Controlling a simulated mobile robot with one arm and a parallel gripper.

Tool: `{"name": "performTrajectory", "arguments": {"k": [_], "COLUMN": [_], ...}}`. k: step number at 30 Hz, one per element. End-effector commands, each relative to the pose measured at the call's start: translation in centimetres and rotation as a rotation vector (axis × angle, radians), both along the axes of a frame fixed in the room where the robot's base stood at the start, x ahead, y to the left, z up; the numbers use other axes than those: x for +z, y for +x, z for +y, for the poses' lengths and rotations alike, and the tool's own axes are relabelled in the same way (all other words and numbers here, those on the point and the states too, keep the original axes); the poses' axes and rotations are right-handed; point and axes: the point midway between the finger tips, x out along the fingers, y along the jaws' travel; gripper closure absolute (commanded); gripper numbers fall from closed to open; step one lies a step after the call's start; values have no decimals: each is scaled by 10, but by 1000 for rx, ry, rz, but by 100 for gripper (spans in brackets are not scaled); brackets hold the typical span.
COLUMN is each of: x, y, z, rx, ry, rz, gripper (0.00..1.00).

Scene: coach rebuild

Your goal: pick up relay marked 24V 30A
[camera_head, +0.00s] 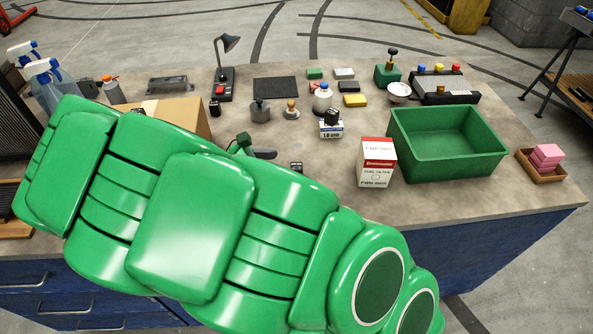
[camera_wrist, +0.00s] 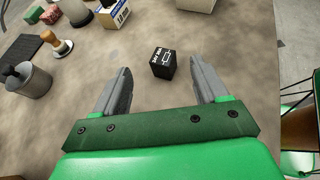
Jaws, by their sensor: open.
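A small black relay (camera_wrist: 163,63) with white lettering and a line symbol on its faces stands on the worktop in the wrist view. The lettering is too small to read surely. In the head view the relay (camera_head: 296,167) shows just past my green arm. My gripper (camera_wrist: 161,74) is open and empty, its two grey fingers spread to the left and right of the relay's line. The relay lies between and slightly beyond the fingertips, with clear gaps on both sides. In the head view my arm hides most of the gripper.
A white-and-blue box (camera_head: 331,130) with a black block on it stands behind the relay. A red-and-white carton (camera_head: 376,163) and a green bin (camera_head: 448,166) stand to the right. A metal canister (camera_wrist: 27,80) and a wooden-handled stamp (camera_wrist: 57,44) are left. Bare worktop surrounds the relay.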

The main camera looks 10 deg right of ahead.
Motion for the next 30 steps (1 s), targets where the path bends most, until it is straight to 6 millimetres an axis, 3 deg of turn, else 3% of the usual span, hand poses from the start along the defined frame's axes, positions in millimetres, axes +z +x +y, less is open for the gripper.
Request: {"name": "performTrajectory", "arguments": {"k": [12,20,30], "x": [-27,-28,-28], "y": [12,14,14], "z": [-37,-39,-39], "rx": [-1,1,0], "ry": [0,1,1], "rz": [0,0,-1], "gripper": [27,27,78]}}
